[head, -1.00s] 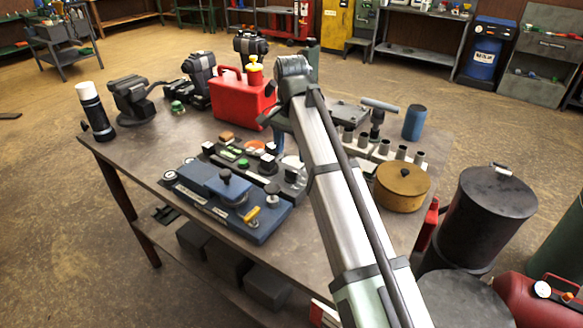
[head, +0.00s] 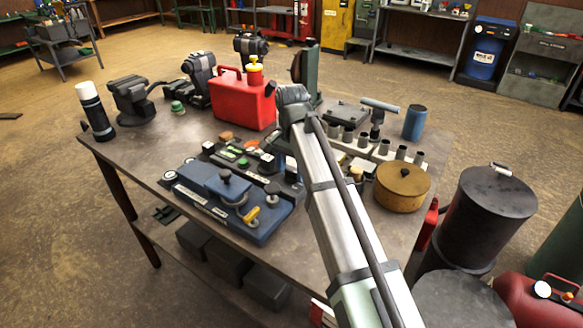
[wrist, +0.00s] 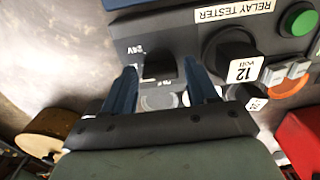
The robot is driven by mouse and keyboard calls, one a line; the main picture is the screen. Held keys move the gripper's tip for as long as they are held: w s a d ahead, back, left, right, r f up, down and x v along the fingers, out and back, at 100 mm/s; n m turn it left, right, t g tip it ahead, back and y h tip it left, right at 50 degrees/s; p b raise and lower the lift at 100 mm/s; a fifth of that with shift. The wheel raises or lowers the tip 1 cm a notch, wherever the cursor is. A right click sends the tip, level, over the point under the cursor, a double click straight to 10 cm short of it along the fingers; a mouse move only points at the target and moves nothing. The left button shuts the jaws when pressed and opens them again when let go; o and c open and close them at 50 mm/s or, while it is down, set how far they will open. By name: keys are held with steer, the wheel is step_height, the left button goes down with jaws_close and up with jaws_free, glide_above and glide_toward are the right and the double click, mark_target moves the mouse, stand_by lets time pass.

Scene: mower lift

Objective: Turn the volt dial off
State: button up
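The relay tester (wrist: 285,48) is a dark blue-grey box in the wrist view, its label upside down. A black knob (wrist: 228,46) with a white "12 VOLT" tag stands on it, just right of my gripper (wrist: 162,88). A smaller tag (wrist: 257,104) lies below it, partly hidden. My gripper's two blue fingers are apart. Between and beyond them is a dark shape near a "24V" mark; I cannot tell whether the fingers touch it. In the head view the tester (head: 238,160) sits mid-table, partly behind my arm, which hides the gripper.
A blue device (head: 215,200) with a yellow lever is in front of the tester. A red can (head: 243,104) stands behind it, also at the wrist view's right edge. A round tan tin (head: 402,187) and several grey cylinders (head: 384,147) are to the right. Bare tabletop shows at left.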

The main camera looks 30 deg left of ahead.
steer(key=c, duration=0.8)
steer(key=shift+c, duration=0.2)
steer(key=shift+n, duration=0.4)
steer(key=n, duration=1.3)
steer(key=shift+n, duration=2)
